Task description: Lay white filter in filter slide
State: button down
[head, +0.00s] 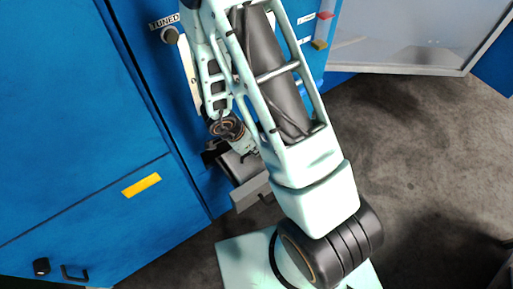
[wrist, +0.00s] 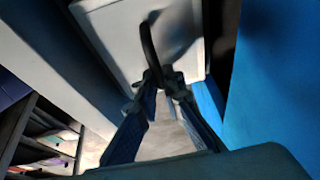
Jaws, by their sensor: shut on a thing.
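In the wrist view my gripper (wrist: 166,84) has its two fingers closed together on a dark curved handle (wrist: 149,45). The handle stands in front of a pale, flat panel (wrist: 105,24), which may be the filter slide; I cannot tell for sure. In the head view a grey, box-like piece (head: 250,193) juts from the blue cabinet front beside my arm. I cannot make out a white filter in either view.
The blue cabinet (head: 70,110) fills the left, with a yellow label (head: 141,185) and a small black handle (head: 74,273). A pale open panel (head: 410,35) stands at the top right. Dark floor (head: 430,150) is clear at right. Shelves (wrist: 45,140) show at lower left in the wrist view.

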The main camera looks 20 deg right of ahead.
aim_at(243, 164)
jog(key=shift+a+f, duration=0.1)
jog(key=shift+f+b, duration=0.35)
jog(key=shift+f, duration=0.15)
jog(key=c, duration=2.1)
grip_release()
jog(key=p+v, duration=0.6)
jog(key=v, duration=0.7)
jog(key=shift+r, duration=0.15)
